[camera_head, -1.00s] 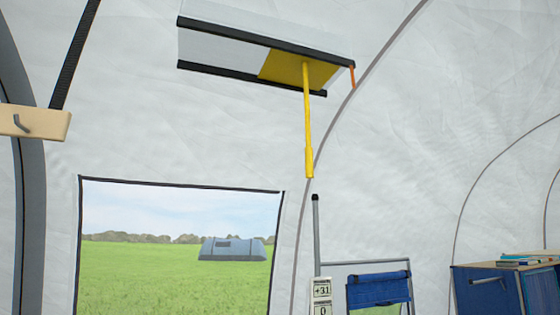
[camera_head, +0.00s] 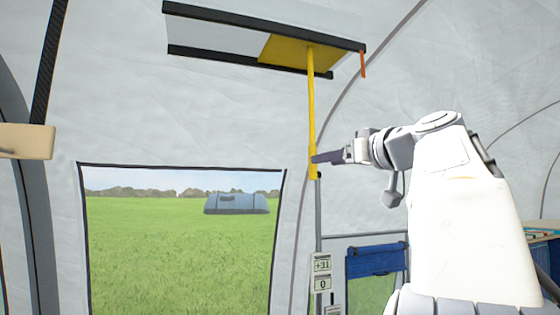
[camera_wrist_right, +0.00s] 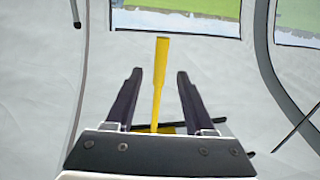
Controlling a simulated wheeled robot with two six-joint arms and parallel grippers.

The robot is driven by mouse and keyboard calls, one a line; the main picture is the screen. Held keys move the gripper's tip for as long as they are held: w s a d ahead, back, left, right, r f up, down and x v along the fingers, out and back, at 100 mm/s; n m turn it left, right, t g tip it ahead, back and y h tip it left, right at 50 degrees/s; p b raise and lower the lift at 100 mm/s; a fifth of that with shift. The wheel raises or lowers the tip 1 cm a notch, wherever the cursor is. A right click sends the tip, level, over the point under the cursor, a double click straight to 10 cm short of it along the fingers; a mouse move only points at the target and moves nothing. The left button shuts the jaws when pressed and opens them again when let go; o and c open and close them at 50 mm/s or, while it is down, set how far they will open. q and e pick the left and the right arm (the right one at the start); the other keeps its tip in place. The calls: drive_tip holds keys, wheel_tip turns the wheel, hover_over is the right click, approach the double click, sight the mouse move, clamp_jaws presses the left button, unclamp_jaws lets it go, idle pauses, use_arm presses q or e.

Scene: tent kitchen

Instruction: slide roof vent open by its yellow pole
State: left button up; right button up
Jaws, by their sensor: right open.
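The yellow pole (camera_head: 311,105) hangs down from a yellow panel (camera_head: 298,52) set between two dark rails of the roof vent (camera_head: 225,38). An orange tab (camera_head: 363,64) hangs at the right end of the rails. My right gripper (camera_head: 316,158) is at the lower part of the pole in the head view. In the right wrist view my right gripper (camera_wrist_right: 157,78) is open, with one dark finger on each side of the pole (camera_wrist_right: 159,85). Gaps show between the pole and both fingers. My left gripper is not in view.
A window (camera_head: 180,240) is at the left, and a wooden block (camera_head: 25,141) is at the left edge.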

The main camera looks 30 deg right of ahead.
drive_tip(key=w+p, duration=0.4)
drive_tip(key=w, duration=0.5)
drive_tip(key=shift+w+d+p, duration=0.15)
drive_tip(key=shift+w+p, duration=0.1)
drive_tip(key=shift+p, duration=0.1)
drive_tip(key=shift+f, duration=0.1)
drive_tip(key=shift+c, duration=0.2)
clamp_jaws()
idle(0.6)
